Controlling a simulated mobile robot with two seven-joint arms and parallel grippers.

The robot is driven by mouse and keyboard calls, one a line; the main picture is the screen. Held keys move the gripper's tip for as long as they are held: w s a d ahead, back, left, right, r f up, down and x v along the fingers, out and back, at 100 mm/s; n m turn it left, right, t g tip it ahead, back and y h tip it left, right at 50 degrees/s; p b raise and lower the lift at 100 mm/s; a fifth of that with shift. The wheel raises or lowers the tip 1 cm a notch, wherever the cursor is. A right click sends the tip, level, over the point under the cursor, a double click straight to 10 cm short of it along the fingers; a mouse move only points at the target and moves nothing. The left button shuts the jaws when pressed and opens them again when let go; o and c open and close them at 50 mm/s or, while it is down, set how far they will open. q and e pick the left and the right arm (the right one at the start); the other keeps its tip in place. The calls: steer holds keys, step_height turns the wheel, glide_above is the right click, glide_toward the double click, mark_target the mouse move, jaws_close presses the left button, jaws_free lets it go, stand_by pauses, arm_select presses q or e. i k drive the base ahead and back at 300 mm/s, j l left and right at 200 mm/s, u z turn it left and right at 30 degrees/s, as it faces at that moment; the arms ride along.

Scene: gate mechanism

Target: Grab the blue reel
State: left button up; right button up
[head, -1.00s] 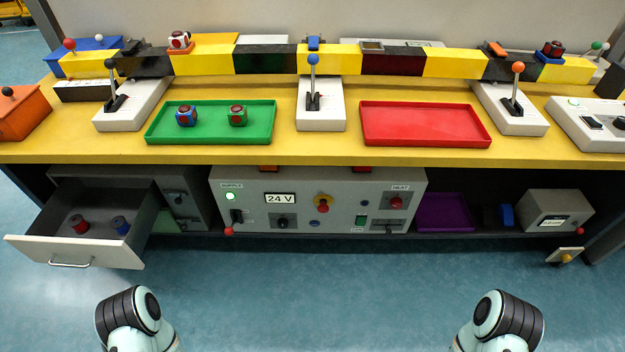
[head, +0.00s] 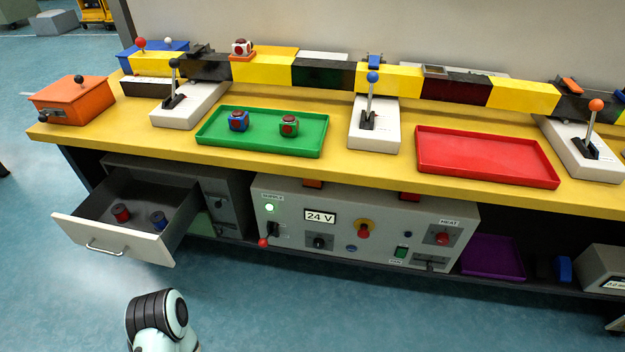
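The blue reel (head: 158,219) lies in the open drawer (head: 184,245) at the lower left, near the drawer's right side. A red reel (head: 121,212) is to its left in the same drawer. Part of my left arm (head: 158,318) shows at the bottom, below and in front of the drawer and apart from it. Its gripper fingers are not visible. My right arm and gripper are out of view.
The drawer's front panel with its handle (head: 103,249) sticks out below the yellow tabletop (head: 180,148). The grey 24 V control panel (head: 335,240) stands right of the drawer. A green tray (head: 262,146) with two cubes and a red tray (head: 485,160) sit on the tabletop. The floor in front is clear.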

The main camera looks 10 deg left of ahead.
mark_target(159, 221)
steer(key=u, duration=1.6)
